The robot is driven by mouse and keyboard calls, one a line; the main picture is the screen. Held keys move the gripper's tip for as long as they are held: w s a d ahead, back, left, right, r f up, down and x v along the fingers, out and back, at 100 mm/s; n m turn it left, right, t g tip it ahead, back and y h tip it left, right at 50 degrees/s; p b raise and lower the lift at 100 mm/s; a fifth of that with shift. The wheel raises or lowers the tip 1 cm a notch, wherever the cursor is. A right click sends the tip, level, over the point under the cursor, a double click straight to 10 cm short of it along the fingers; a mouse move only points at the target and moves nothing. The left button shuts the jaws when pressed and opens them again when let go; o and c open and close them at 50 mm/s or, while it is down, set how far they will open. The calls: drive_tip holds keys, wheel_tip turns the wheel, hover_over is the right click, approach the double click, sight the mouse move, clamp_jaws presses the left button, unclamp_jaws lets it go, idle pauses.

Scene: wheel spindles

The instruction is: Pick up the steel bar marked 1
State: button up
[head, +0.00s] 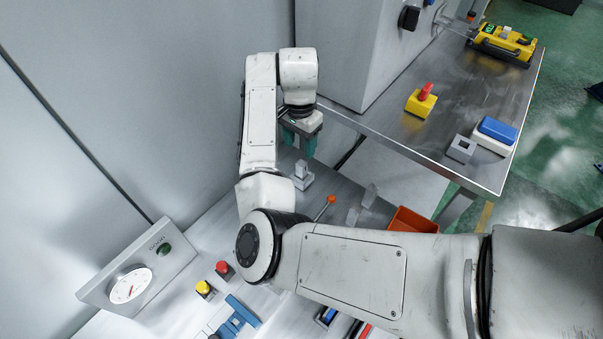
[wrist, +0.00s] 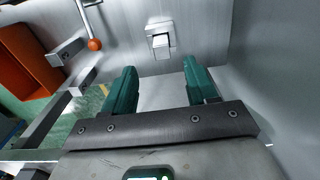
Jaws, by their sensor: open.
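A small steel bar (head: 302,168) stands upright in a steel holder block (head: 302,184) on the bench. In the wrist view the bar (wrist: 161,42) is just beyond the gap between my fingertips, in its holder (wrist: 160,27). No number is readable on it. My gripper (head: 300,143) has teal fingers and hangs above and just behind the bar in the head view. In the wrist view my gripper (wrist: 159,70) is open with nothing between its fingers.
Two steel pieces (head: 369,195) (head: 353,215) stand near an orange-knobbed lever (head: 330,200) and an orange bin (head: 413,220). A grey wall is close on the left.

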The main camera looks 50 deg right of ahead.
sight(301, 163)
wheel_tip(301, 163, down, 5)
drive_tip(key=shift+w+d+f+p, duration=0.1)
drive_tip(key=shift+d+f+p, duration=0.15)
drive_tip(key=shift+f, duration=1.05)
drive_tip(key=shift+d+f+p, duration=0.15)
drive_tip(key=shift+d+f, duration=0.05)
drive_tip(key=shift+f, duration=1.1)
drive_tip(key=shift+c, duration=0.2)
clamp_jaws()
